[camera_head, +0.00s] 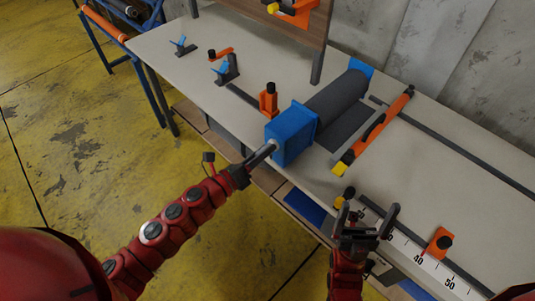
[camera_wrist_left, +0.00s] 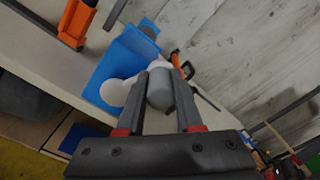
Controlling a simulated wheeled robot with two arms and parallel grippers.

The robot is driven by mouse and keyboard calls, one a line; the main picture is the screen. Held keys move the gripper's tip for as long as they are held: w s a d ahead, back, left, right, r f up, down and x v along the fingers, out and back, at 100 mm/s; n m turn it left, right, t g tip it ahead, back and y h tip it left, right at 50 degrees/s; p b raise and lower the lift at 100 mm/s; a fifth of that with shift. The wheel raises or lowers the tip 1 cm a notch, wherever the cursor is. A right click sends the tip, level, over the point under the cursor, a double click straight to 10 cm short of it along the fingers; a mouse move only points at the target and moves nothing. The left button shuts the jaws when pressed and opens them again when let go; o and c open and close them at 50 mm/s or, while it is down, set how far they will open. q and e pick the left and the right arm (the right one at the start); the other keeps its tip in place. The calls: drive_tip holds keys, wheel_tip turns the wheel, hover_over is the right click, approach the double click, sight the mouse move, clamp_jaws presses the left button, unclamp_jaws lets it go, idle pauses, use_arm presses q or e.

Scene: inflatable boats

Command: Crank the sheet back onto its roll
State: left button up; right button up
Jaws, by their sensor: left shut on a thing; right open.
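The dark grey roll (camera_head: 337,100) lies between blue end housings (camera_head: 290,138) on the bench. A short flat stretch of dark grey sheet (camera_head: 345,127) lies beside it on the bench top. My left gripper (camera_head: 268,152) is at the near face of the blue housing. In the left wrist view its fingers (camera_wrist_left: 172,95) are shut on a grey crank handle (camera_wrist_left: 160,88), next to a pale round hub (camera_wrist_left: 115,92) on the blue housing (camera_wrist_left: 122,62). My right gripper (camera_head: 365,215) is open and empty over the bench's front edge, to the right.
An orange bar tool (camera_head: 376,130) with a yellow end lies right of the sheet. Orange clamps (camera_head: 268,100) and small blue-handled clamps (camera_head: 225,70) stand on the bench (camera_head: 170,50). A numbered ruler (camera_head: 430,262) runs along the front right. A board (camera_head: 270,30) stands at the back.

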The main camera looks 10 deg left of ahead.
use_arm(q)
drive_tip(key=shift+w+a+r, duration=0.4)
drive_tip(key=shift+w+a, duration=0.15)
drive_tip(key=shift+a, duration=0.2)
drive_tip(key=shift+w+a+f+b, duration=0.2)
drive_tip(key=shift+w+a+b, duration=0.15)
drive_tip(key=shift+a, duration=0.25)
drive_tip(key=shift+o, duration=0.2)
drive_tip(key=shift+a+f+b, duration=0.15)
drive_tip(key=shift+f+b, duration=0.1)
drive_tip(key=shift+b, duration=0.2)
drive_tip(key=o, duration=1.4)
drive_tip(key=shift+w+a, duration=0.15)
drive_tip(key=shift+w, duration=0.05)
drive_tip(key=shift+s, duration=0.1)
drive_tip(key=p+v, duration=0.3)
drive_tip(key=v, duration=0.5)
drive_tip(key=shift+s+a, duration=0.2)
drive_tip(key=shift+s, duration=0.15)
